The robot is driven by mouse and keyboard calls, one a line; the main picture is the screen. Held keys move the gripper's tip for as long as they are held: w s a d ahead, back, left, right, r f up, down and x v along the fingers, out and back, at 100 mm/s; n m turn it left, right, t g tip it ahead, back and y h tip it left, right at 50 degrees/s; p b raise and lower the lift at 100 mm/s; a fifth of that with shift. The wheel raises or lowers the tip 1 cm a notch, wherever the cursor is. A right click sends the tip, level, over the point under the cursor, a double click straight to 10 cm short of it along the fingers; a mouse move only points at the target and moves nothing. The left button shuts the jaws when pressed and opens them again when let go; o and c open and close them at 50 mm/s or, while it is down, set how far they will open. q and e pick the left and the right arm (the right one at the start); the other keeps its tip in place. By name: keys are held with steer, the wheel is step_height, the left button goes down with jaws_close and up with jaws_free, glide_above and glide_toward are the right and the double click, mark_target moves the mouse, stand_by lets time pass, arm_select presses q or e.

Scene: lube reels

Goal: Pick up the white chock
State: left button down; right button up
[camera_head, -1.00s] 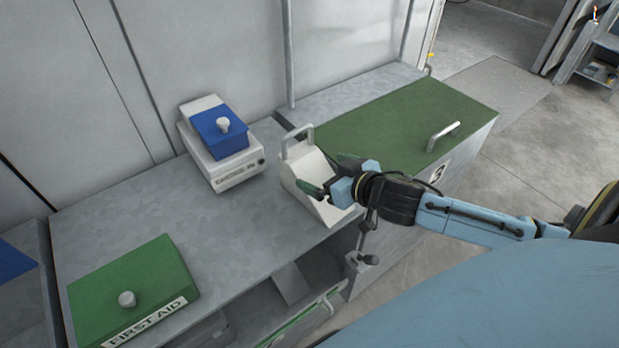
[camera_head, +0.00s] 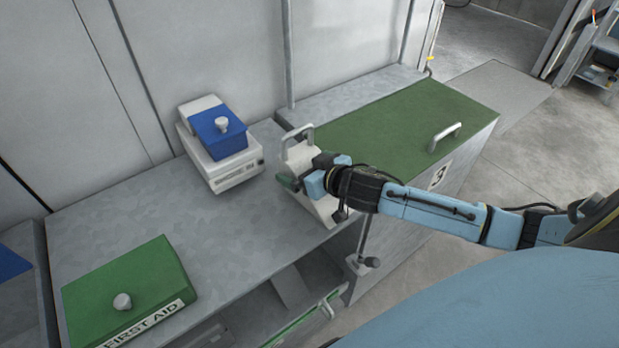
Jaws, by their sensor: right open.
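The white chock (camera_head: 300,156) is a wedge with a grey handle (camera_head: 297,132) on top. It stands on the grey bench by the green-topped cabinet. My right gripper (camera_head: 300,172) is over the chock's sloped face, below the handle, with its green-tipped fingers pointing left. The gripper is open and hides part of the chock. I cannot tell whether it touches the chock. My left gripper is not in view.
A white device with a blue block (camera_head: 218,135) stands left of the chock. A green first aid box (camera_head: 130,290) lies at the near left. The green cabinet lid (camera_head: 400,125) is at the right. The grey bench (camera_head: 150,215) is clear between them.

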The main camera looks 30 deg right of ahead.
steer(key=c, duration=1.4)
steer(key=shift+r, duration=0.15)
steer(key=shift+c, duration=0.6)
